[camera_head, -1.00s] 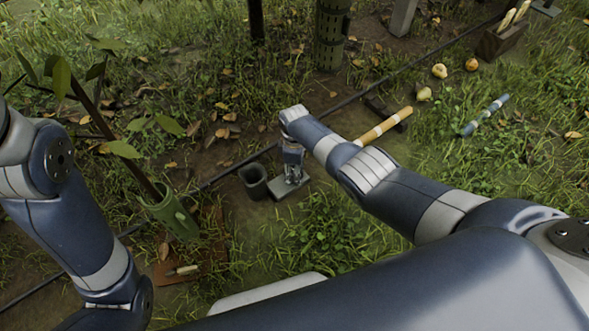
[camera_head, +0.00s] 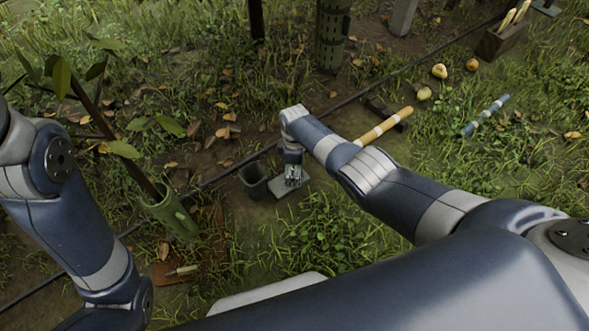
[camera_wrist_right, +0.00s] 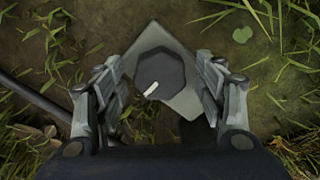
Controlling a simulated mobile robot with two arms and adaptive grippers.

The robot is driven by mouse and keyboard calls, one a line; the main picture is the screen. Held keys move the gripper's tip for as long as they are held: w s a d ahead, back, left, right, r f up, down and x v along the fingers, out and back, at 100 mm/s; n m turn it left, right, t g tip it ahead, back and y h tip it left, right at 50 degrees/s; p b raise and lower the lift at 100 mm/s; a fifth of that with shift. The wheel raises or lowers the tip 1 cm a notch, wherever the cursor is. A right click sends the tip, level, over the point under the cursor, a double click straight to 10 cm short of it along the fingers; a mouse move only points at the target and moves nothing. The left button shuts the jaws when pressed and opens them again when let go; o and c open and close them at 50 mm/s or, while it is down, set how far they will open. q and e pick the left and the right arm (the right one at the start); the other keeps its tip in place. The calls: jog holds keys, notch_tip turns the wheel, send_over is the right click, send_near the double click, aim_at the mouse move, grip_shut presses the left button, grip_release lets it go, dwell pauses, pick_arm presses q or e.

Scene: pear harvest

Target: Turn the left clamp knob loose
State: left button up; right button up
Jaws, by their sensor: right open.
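A dark, many-sided knob (camera_wrist_right: 160,72) with a white mark near its lower edge sits on a pale grey plate (camera_wrist_right: 187,98) in the right wrist view. My right gripper (camera_wrist_right: 165,92) is open, with one finger on each side of the knob and a visible gap to each. In the head view my right gripper (camera_head: 292,181) points down over the grey plate (camera_head: 280,190) on the ground and hides the knob. My left arm shows at the left of the head view, but its gripper is out of the picture.
A dark open cup (camera_head: 254,181) stands just left of the plate. A black hose (camera_head: 225,174) runs diagonally behind it. A green tube (camera_head: 174,216) around a sapling and a trowel (camera_head: 182,271) are at the lower left. A wooden handle (camera_head: 383,127) lies beyond my right arm.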

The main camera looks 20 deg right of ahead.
notch_tip(320, 180, up, 12)
dwell(0.9)
dwell(0.4)
